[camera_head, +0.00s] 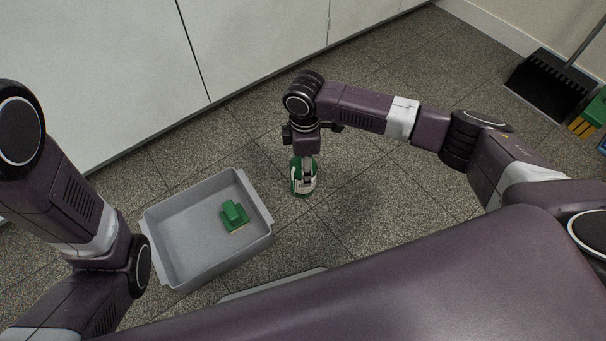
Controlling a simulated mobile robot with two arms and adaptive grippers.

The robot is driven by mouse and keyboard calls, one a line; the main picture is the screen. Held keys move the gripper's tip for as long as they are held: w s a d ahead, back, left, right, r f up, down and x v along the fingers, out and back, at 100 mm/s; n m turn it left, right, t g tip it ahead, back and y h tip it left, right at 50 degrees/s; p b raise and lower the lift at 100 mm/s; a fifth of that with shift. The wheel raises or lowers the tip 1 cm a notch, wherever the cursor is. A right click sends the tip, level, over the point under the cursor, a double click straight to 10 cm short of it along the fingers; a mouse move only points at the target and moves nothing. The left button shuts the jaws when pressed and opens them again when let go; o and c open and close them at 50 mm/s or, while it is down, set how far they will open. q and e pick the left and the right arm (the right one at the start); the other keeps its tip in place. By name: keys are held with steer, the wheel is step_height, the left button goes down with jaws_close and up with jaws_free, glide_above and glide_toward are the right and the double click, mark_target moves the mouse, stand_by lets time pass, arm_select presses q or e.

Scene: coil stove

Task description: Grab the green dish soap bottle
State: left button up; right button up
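The green dish soap bottle (303,186) with a white label stands on the tiled floor, just right of a grey bin. My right gripper (306,166) points straight down at the bottle from above, and its dark fingers overlap the bottle's upper part. The bottle's top is hidden by the gripper. From this angle I cannot tell whether the fingers are closed on it or only around or in front of it. My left arm shows at the left edge, bent downward, and its gripper is out of view.
The grey bin (184,208) holds a green block-like item (235,214). White cabinet fronts (120,60) run along the back. A black dustpan (549,84) and a green item with yellow parts (592,115) are at far right. The floor right of the bottle is clear.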

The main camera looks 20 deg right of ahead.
steer(key=c, duration=0.8)
steer(key=shift+c, duration=0.6)
steer(key=shift+r, duration=0.1)
